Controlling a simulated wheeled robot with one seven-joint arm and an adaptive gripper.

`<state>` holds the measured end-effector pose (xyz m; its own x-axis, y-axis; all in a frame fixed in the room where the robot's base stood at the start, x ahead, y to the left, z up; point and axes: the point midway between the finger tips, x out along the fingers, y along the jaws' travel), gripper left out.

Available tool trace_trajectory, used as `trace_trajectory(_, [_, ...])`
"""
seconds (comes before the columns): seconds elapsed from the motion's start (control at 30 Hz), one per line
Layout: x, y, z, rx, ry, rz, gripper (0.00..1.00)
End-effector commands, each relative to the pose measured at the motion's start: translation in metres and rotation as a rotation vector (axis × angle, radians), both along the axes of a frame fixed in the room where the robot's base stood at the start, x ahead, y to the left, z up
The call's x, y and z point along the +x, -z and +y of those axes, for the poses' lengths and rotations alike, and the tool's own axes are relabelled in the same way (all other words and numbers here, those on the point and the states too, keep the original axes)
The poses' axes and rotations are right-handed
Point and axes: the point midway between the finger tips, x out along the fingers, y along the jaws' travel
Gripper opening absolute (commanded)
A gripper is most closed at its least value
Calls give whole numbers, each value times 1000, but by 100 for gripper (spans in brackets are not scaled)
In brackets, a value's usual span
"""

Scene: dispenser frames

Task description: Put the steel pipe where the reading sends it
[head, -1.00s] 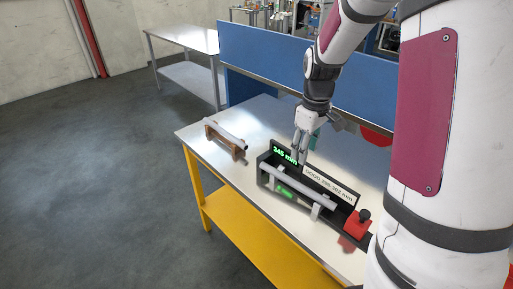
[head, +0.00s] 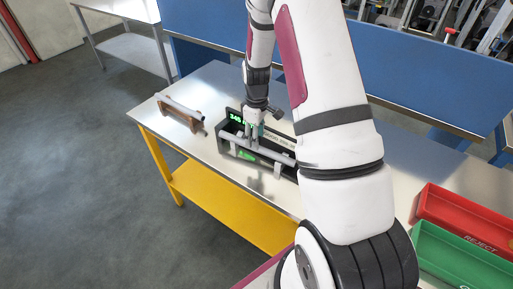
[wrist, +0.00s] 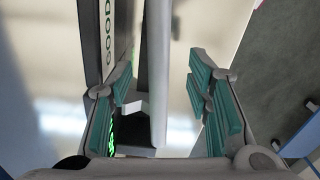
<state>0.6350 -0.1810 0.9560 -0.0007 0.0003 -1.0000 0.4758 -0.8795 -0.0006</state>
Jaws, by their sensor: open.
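The steel pipe (head: 272,153) lies along the front of the black measuring station (head: 284,134) on the table. Its green display (head: 236,117) starts with what looks like 34; the rest is hidden. A white label on it begins GOOD, with its numbers unreadable now. My gripper (head: 255,139) is over the station at the pipe. In the wrist view my gripper (wrist: 165,98) is open, with teal pads on both sides of the pipe (wrist: 158,65) and gaps beside it. The red REJECT bin (head: 424,203) and a green bin (head: 420,232) stand at the right.
A brown cradle (head: 178,117) carries another grey pipe (head: 184,107) at the table's left end. A blue panel (head: 400,70) stands behind the table. The metal tabletop (head: 210,80) is bare behind the cradle. My arm hides the station's right end.

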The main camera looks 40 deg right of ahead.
Motion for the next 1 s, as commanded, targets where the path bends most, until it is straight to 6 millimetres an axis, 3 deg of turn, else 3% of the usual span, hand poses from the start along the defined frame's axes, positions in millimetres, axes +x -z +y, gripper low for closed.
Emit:
trace_trajectory(0.4, [2,44,0,0,0,1,45])
trace_trajectory(0.73, [3,52,0,0,0,-1,45])
trace_trajectory(0.77, [3,52,0,0,0,-1,43])
trace_trajectory(0.93, [3,52,0,0,0,-1,5])
trace_trajectory(1.0, [3,52,0,0,0,-1,0])
